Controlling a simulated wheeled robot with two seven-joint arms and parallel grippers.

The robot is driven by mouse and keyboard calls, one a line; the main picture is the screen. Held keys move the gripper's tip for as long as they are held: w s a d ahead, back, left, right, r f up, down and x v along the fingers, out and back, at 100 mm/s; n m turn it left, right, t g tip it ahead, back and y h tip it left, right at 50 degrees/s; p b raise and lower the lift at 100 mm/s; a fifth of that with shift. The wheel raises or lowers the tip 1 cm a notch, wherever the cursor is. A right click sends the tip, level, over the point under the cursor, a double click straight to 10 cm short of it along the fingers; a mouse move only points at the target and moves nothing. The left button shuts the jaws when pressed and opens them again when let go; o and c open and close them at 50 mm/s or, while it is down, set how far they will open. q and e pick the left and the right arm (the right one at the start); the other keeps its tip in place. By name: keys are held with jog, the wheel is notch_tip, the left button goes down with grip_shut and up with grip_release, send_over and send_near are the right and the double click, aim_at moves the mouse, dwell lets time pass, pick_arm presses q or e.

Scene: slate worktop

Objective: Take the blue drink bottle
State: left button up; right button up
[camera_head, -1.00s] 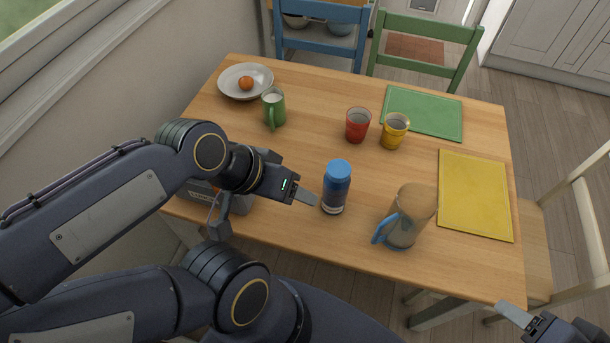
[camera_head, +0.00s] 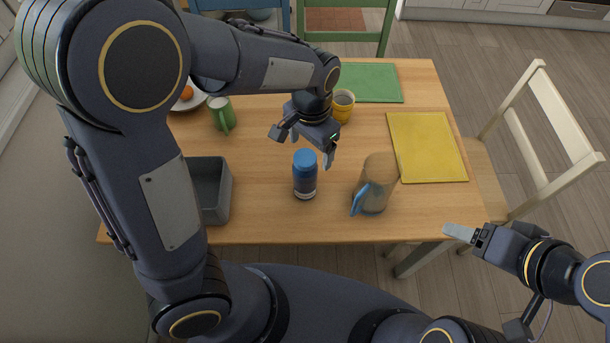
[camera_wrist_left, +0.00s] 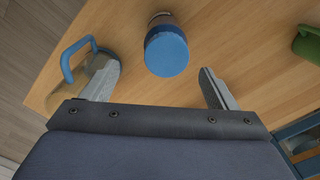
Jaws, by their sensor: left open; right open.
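The blue drink bottle (camera_head: 305,176) stands upright on the wooden table near its front edge. My left gripper (camera_head: 312,149) is open just behind the bottle's cap on the far side, its fingers pointing down and towards the bottle. In the left wrist view the blue cap (camera_wrist_left: 166,52) lies ahead of the gap between the two open fingers (camera_wrist_left: 160,82); nothing is between them. My right gripper (camera_head: 461,234) is open and empty off the table's front right; one of its fingers shows clearly.
A pitcher with a blue handle (camera_head: 376,184) stands close right of the bottle. A grey bin (camera_head: 223,195) is to the left. A green mug (camera_head: 221,115), yellow cup (camera_head: 343,106), green mat (camera_head: 372,82) and yellow mat (camera_head: 428,147) lie farther out.

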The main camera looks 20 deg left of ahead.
aim_at(305, 157)
pick_arm(q)
jog(key=f, duration=0.4)
jog(key=a+f, duration=0.1)
jog(key=f, duration=0.1)
jog(key=shift+s, duration=0.15)
jog(key=c, duration=1.7)
jog(key=shift+o, duration=0.2)
